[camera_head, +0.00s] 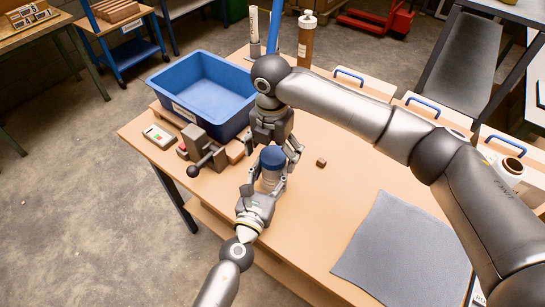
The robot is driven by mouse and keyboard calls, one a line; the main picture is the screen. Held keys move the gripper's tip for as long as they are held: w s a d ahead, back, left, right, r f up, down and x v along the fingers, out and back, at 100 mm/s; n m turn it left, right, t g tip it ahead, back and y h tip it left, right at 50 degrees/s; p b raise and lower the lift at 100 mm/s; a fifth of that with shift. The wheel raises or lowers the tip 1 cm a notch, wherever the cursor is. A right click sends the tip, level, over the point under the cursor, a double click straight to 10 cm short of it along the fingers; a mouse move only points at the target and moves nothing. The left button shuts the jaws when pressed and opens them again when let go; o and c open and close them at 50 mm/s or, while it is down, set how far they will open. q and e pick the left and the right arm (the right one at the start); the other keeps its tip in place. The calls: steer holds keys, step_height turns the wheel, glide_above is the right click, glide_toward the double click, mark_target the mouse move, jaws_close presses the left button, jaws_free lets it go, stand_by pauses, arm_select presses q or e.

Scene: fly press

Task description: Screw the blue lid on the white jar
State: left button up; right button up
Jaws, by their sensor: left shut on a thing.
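The white jar (270,180) stands upright near the front edge of the wooden table, with a pale, translucent-looking body. The blue lid (272,157) sits on top of it; how far its thread is engaged cannot be seen. My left gripper (268,187) reaches in from the front and is shut on the jar's body. My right gripper (272,148) points down from above at the lid. Its fingers are spread to either side of the lid, with gaps that look open.
A blue bin (207,78) stands behind left, with a grey clamp-like device with a ball-ended lever (205,150) in front. A small brown block (321,162) lies right of the jar. A grey mat (405,245) covers the right front. Bottles and white drawers line the back.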

steer(key=shift+r, duration=0.95)
steer(key=c, duration=1.7)
steer(key=shift+f, duration=0.15)
steer(key=shift+f, duration=0.2)
steer(key=shift+s+r, duration=0.1)
steer(key=shift+r, duration=1.95)
arm_select(q)
steer(key=o, duration=1.5)
